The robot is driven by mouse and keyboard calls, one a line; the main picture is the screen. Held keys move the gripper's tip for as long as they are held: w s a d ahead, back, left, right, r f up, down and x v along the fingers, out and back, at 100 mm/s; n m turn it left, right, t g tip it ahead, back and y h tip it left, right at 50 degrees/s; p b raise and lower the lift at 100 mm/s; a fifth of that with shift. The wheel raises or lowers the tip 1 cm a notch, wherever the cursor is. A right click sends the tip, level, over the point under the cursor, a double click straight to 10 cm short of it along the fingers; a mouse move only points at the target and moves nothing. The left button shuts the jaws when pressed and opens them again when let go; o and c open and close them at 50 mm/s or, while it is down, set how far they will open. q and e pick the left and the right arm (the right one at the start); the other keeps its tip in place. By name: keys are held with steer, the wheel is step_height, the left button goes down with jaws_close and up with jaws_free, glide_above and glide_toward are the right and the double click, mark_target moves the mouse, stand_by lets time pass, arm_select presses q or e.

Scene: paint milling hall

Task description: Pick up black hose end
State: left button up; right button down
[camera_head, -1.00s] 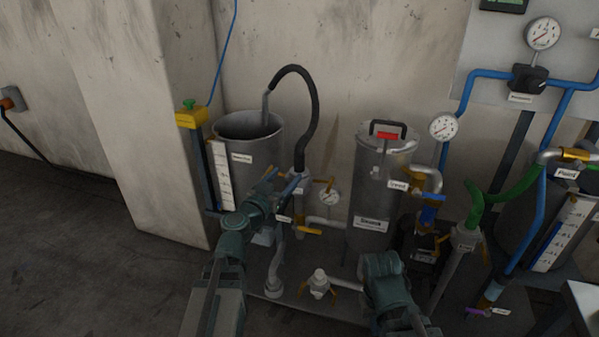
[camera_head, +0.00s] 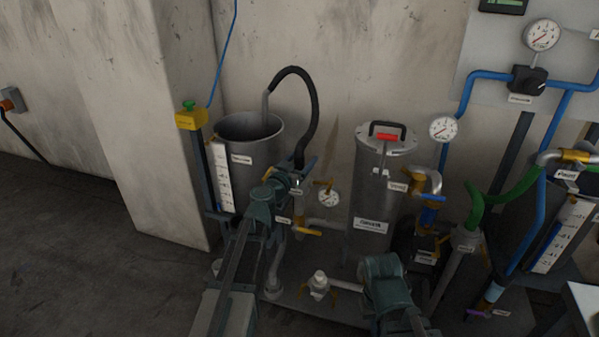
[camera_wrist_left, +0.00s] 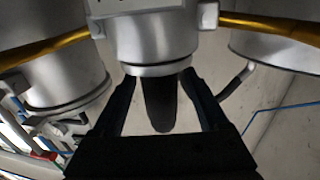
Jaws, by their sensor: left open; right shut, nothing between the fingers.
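The black hose (camera_head: 316,105) arcs from a grey metal pipe in the open tank down to a metal fitting beside the tank. In the left wrist view its lower end (camera_wrist_left: 160,105) meets the silver fitting (camera_wrist_left: 150,40). My left gripper (camera_head: 303,169) is at this lower end, below the arc. In the left wrist view my open left gripper (camera_wrist_left: 158,95) has one finger on each side of the hose end. I cannot tell whether the fingers touch it. My right arm (camera_head: 385,285) shows at lower middle; its fingers are not visible.
The open tank (camera_head: 229,130) stands left of the hose, and a lidded cylinder (camera_head: 375,200) with a red-marked handle stands right. A small gauge (camera_head: 329,198) and yellow-handled valves are close to my left gripper. A green hose (camera_head: 505,192) and blue pipes are further right.

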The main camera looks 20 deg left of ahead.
arm_select(q)
steer(key=shift+w+d, duration=0.15)
steer(key=shift+w, duration=0.65)
steer(key=shift+s, duration=0.1)
steer(key=shift+c, duration=0.2)
jaws_close()
stand_by(0.5)
